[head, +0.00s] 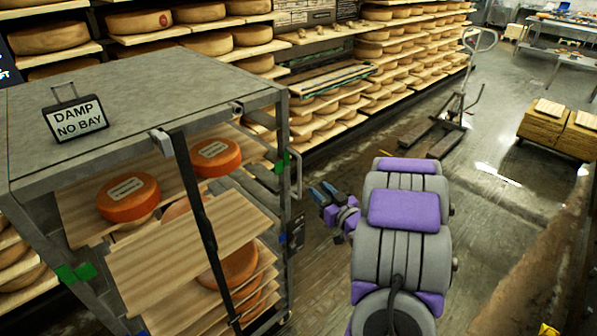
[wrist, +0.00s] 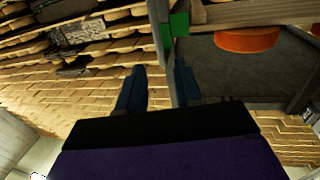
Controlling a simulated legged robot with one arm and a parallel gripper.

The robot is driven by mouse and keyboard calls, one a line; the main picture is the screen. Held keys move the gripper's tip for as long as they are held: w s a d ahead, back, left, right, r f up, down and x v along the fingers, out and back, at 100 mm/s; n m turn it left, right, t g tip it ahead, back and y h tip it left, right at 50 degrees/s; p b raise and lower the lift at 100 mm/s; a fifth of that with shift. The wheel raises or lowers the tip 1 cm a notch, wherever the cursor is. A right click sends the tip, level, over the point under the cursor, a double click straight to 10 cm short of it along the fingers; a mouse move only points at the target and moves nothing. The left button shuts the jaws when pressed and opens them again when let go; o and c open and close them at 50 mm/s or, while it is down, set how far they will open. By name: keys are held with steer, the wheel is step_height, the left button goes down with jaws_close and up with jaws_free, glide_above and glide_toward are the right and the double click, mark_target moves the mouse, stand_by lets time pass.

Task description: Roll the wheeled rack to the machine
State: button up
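The wheeled rack (head: 140,80) stands at the left in the head view, a grey metal frame with a flat top, holding orange cheeses on wooden boards. A grey bar handle (head: 297,172) with green tabs is on its right side. My gripper (head: 322,193) is just right of this handle, its blue fingers apart and pointing toward the rack. In the wrist view my gripper (wrist: 157,78) is open, with a grey post (wrist: 161,35) and a green tab (wrist: 179,23) beyond the fingertips. I cannot tell whether they touch. I cannot pick out the machine.
A "DAMP NO BAY" sign (head: 78,118) stands on the rack top. Long shelves of cheese wheels (head: 385,60) line the back. A pallet jack (head: 440,130) stands beyond my arm, and wooden stacks (head: 560,130) stand at the right. Wet-looking floor is open between them.

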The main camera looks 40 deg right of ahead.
mark_target(300, 171)
steer(key=w, duration=0.7)
steer(key=w+d+b, duration=0.1)
steer(key=w, duration=0.3)
steer(key=shift+w+d, duration=0.1)
steer(key=shift+w, duration=0.2)
steer(key=shift+w+d, duration=0.25)
steer(key=shift+w, duration=0.1)
steer(key=shift+d+f, duration=0.1)
steer(key=shift+d, duration=0.15)
steer(key=shift+a, duration=0.25)
steer(key=c, duration=0.5)
jaws_close()
